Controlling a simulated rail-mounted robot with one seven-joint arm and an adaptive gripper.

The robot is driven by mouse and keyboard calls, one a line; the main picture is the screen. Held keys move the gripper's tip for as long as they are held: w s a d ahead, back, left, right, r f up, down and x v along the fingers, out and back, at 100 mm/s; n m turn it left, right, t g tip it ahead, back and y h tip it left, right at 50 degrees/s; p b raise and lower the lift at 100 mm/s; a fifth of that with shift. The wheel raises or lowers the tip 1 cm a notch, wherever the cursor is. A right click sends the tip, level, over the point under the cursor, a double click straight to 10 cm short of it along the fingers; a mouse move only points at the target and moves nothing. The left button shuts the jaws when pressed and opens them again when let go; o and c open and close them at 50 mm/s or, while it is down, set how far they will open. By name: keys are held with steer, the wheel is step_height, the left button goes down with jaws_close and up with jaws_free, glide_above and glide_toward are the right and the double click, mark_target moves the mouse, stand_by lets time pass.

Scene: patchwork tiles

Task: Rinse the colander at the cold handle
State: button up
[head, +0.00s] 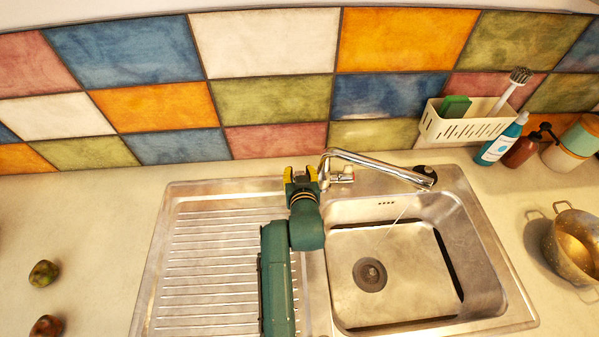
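The colander (574,248) is a brassy metal bowl with loop handles on the counter right of the sink, cut off by the picture's right edge. The chrome tap (375,163) stands behind the sink, its spout reaching right over the basin. A thin line, like a water stream, runs down from the spout's end. One tap handle (344,174) shows just right of my gripper; any handle on the left is hidden. My gripper (300,174), dark with yellow parts, is at the tap's left side. Its fingertips are hidden, so I cannot tell whether it touches or grips anything.
The steel sink basin (420,300) is empty, with a ribbed drainboard (205,270) on its left. A blue bottle (500,142), brown bottle (527,147) and jar (570,145) stand back right. Two round fruits (44,273) lie left.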

jaws_close()
steer(key=shift+f, duration=0.1)
steer(key=shift+s+f+t+b, duration=0.2)
steer(key=shift+f+t+b, duration=0.15)
steer(key=shift+b, duration=0.35)
steer(key=shift+s+b, duration=0.1)
steer(key=shift+b, duration=0.3)
steer(key=shift+r+t, duration=0.2)
steer(key=shift+t, duration=0.05)
steer(key=shift+o, duration=2)
jaws_free()
steer(key=shift+r, duration=0.1)
